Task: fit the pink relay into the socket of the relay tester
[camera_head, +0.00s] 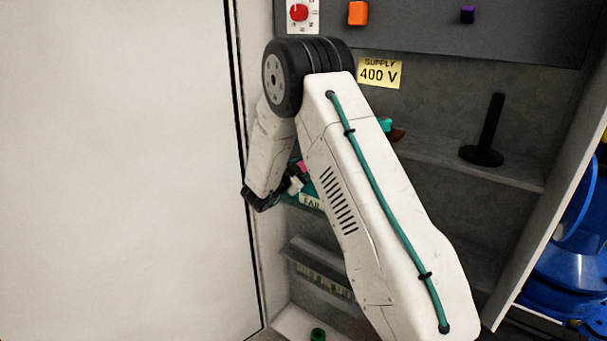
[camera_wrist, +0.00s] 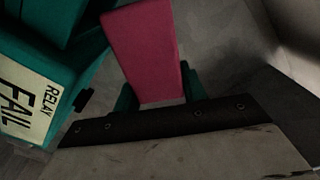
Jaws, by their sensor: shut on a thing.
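The pink relay (camera_wrist: 143,50) is held between the dark green fingers of my gripper (camera_wrist: 159,96) in the wrist view, sticking out ahead of them. A small part of the relay (camera_head: 303,166) shows in the head view. The relay tester (camera_wrist: 30,65) is a teal box with a pale label reading RELAY FAIL, left of the relay in the wrist view. In the head view the tester (camera_head: 307,190) is mostly hidden behind my arm. I cannot make out its socket in either view, nor whether the relay touches the tester.
A shelf (camera_head: 440,160) holds a black post on a round base (camera_head: 483,145). A brown block (camera_head: 397,135) and a teal item (camera_head: 385,124) lie behind my arm. A panel above carries a red knob (camera_head: 298,12).

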